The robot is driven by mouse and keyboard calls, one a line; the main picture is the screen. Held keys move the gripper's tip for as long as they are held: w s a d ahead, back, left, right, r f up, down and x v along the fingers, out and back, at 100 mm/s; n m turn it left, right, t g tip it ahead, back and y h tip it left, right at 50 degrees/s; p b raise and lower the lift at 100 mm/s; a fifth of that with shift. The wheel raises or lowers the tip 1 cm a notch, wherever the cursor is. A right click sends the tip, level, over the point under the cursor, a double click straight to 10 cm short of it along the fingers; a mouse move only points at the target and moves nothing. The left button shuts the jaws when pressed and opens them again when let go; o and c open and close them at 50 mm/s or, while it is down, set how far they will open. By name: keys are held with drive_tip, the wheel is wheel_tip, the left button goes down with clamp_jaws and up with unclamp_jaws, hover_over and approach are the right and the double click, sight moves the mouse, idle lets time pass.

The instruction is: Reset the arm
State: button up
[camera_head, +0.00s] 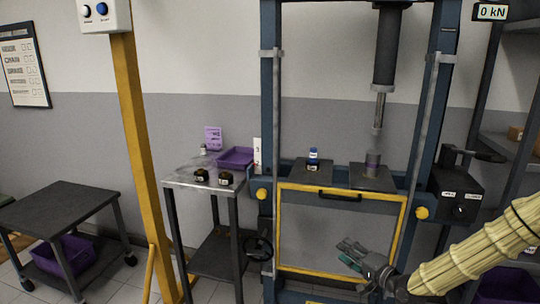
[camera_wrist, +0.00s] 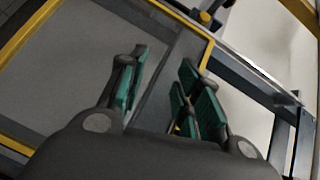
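My gripper (camera_head: 352,254) is at the lower right in the head view, in front of the yellow-framed guard panel of the press. My arm, in a pale ribbed sleeve, reaches in from the right edge. In the wrist view my gripper (camera_wrist: 160,95) shows green finger pads standing apart with a gap between them. Nothing shows between the pads. The guard panel (camera_head: 330,236) is behind the gripper, and it also fills the left of the wrist view (camera_wrist: 65,75).
The blue press frame (camera_head: 270,120) has a ram (camera_head: 381,105) above a grey cylinder (camera_head: 372,163) on a plate. A blue-capped bottle (camera_head: 313,158) stands on its bed. A side cart (camera_head: 187,178) holds two dark parts and a purple tray (camera_head: 236,157). A black table (camera_head: 58,208) is at left.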

drive_tip(key=s+a+f+n+g+h+p, duration=0.15)
drive_tip(key=s+a+f+g, duration=0.25)
drive_tip(key=s+f, duration=0.6)
drive_tip(key=s+a+f+n+g+h+p, duration=0.1)
drive_tip(key=s+a+f+n+g+h, duration=0.2)
drive_tip(key=s+f, duration=0.7)
drive_tip(key=s+d+f+n+g+h, duration=0.1)
drive_tip(key=s+g, duration=0.1)
drive_tip(key=s, duration=0.7)
drive_tip(key=s+d+f+n+g+h+p, duration=0.1)
drive_tip(key=s+f+n+g, duration=0.1)
drive_tip(key=s, duration=0.8)
drive_tip(key=s+f+n+g+h+p, duration=0.1)
drive_tip(key=s+f+g, duration=0.1)
drive_tip(key=s, duration=0.8)
drive_tip(key=shift+s+d+f+n+g, duration=0.15)
drive_tip(key=shift+d+f+n+g, duration=0.2)
drive_tip(key=shift+g, duration=0.45)
